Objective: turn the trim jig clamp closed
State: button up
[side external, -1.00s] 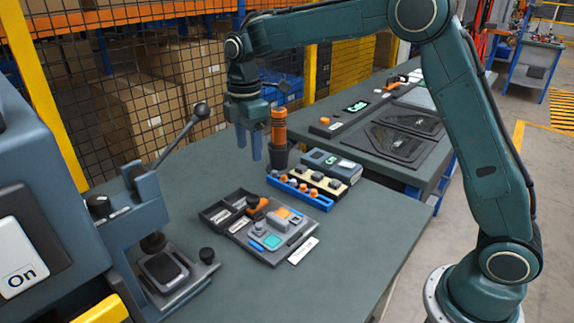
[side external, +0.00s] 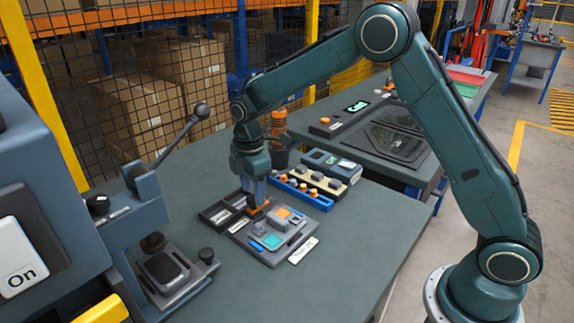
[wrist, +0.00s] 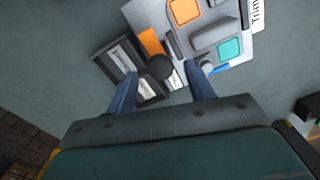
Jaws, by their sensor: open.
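The trim jig (side external: 262,247) is a light grey plate on the bench with orange, teal and blue pieces. Its clamp (wrist: 150,42) has an orange lever and a dark round knob (wrist: 160,67). In the side view the clamp (side external: 257,213) is partly hidden by my fingers. My gripper (side external: 256,196) points down, low over the clamp. In the wrist view my gripper (wrist: 162,82) is open, with the knob between and slightly beyond the fingertips. I cannot tell whether either finger touches it.
A dark two-compartment tray (side external: 215,216) adjoins the jig. Behind are a blue rack (side external: 305,195) of small knobs and a dark cup holding an orange-handled tool (side external: 279,125). A press with a ball-ended lever (side external: 175,140) stands at left. The bench's right front is clear.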

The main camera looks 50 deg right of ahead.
jog(key=shift+f, duration=0.7)
jog(key=c, duration=1)
jog(key=shift+o, duration=0.2)
